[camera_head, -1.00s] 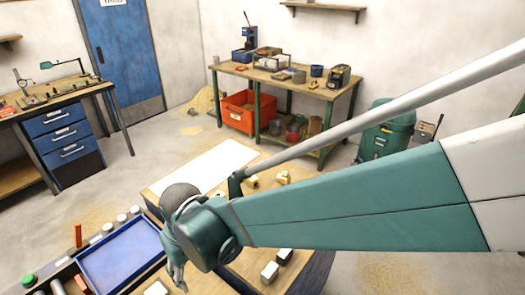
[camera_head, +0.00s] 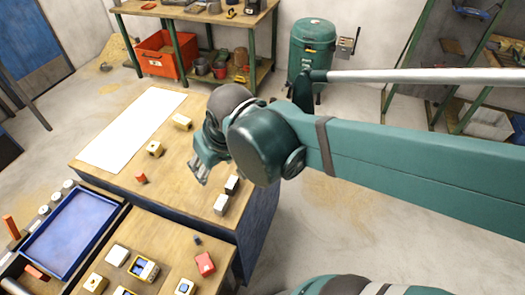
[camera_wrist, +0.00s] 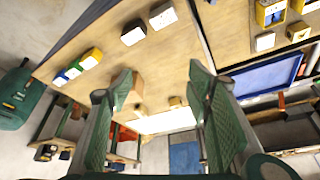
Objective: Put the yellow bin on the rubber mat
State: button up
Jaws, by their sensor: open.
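Several small yellow-edged boxes stand on the wooden benches, and I cannot tell which is the yellow bin. One yellow box with blue inside (camera_head: 145,268) is on the near bench; similar yellow boxes (camera_wrist: 270,12) show at the top right in the wrist view. No surface is clearly the rubber mat; a flat white sheet (camera_head: 130,132) lies at the left of the farther bench, and shows beyond my fingers in the wrist view (camera_wrist: 168,121). My gripper (camera_head: 201,172) is open and empty above the farther bench, left of two white-topped blocks. Its spread fingers (camera_wrist: 161,90) show in the wrist view.
Pale yellow blocks (camera_head: 182,122) and a small red piece (camera_head: 141,178) stand on the farther bench. The two white-topped blocks (camera_head: 226,195) are near its right edge. A blue tray (camera_head: 72,235) is at the left. A green drum (camera_head: 312,55) stands behind.

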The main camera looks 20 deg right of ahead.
jog(key=s+d+r+m+t, duration=0.1)
jog(key=s+d, duration=0.1)
jog(key=d, duration=0.4)
jog(key=s+d+r+m+t+h, duration=0.1)
jog(key=d+r, duration=0.1)
jog(key=d, duration=0.5)
jog(key=shift+s+m+t, duration=0.3)
jog(key=shift+s+m, duration=0.1)
